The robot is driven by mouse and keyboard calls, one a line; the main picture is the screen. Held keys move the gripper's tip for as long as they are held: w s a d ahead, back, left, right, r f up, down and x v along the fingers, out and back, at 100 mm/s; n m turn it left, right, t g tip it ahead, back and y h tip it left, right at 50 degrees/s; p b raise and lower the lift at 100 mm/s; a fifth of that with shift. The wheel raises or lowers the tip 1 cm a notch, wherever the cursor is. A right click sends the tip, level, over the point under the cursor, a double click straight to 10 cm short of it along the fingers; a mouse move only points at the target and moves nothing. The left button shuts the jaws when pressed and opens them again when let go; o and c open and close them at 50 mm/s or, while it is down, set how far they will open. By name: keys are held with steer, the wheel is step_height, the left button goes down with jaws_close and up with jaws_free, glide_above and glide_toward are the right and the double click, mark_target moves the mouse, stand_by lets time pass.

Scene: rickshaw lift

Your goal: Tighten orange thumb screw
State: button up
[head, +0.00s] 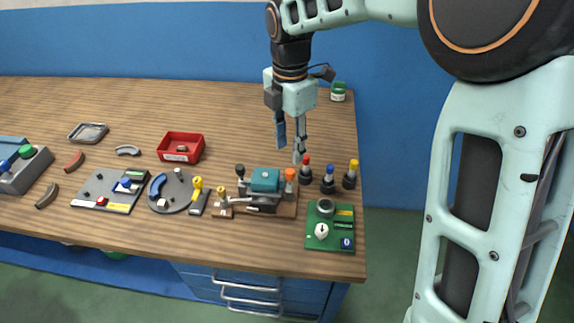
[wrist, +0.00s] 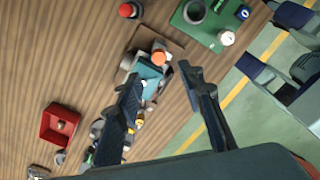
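The orange thumb screw (head: 290,174) stands at the right end of a wooden fixture (head: 286,211) that holds a teal block (head: 265,180). In the wrist view the orange screw top (wrist: 158,58) shows just beyond and between my fingertips, beside the teal block (wrist: 146,73). My gripper (head: 290,154) is above and behind the fixture in the head view, fingers pointing down. Its two fingers are apart with nothing between them in the wrist view (wrist: 160,76). The gripper does not appear to touch the screw. The screw's lower shaft is hard to see.
Red, blue and yellow-topped black knobs (head: 327,182) stand right of the fixture. A green board (head: 344,241) lies at the front right corner. A turntable plate (head: 177,203), a grey board (head: 121,201) and a red bin (head: 193,156) lie left. The back of the table is mostly clear.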

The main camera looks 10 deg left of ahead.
mark_target(289, 171)
step_height(289, 171, down, 8)
steer(key=shift+r, duration=0.1)
steer(key=shift+c, duration=0.4)
jaws_close()
